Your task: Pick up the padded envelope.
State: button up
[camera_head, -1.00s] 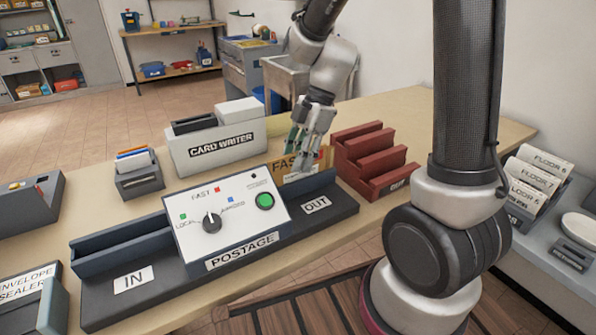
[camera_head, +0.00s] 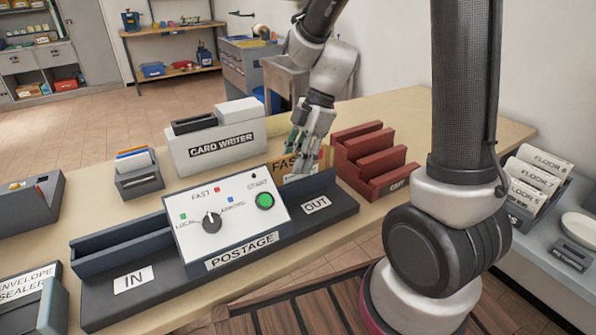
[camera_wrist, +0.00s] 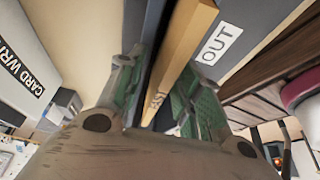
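The padded envelope (camera_head: 284,167) is tan with "FAST" printed on it. It stands upright in the OUT tray (camera_head: 345,199) of the postage machine (camera_head: 228,222). My gripper (camera_head: 307,153) is at the envelope's upper edge, covering part of it in the head view. In the wrist view, the envelope (camera_wrist: 184,40) runs edge-on between the two green-padded fingers of my gripper (camera_wrist: 160,98). The fingers are apart, one on each side of it, with a gap showing at the left finger.
A white card writer (camera_head: 217,143) stands behind the postage machine. A red stepped rack (camera_head: 372,160) stands close to the right of my gripper. The tan table (camera_head: 410,110) is clear at the back right.

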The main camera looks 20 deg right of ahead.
grip_shut()
jog(key=shift+r, duration=0.15)
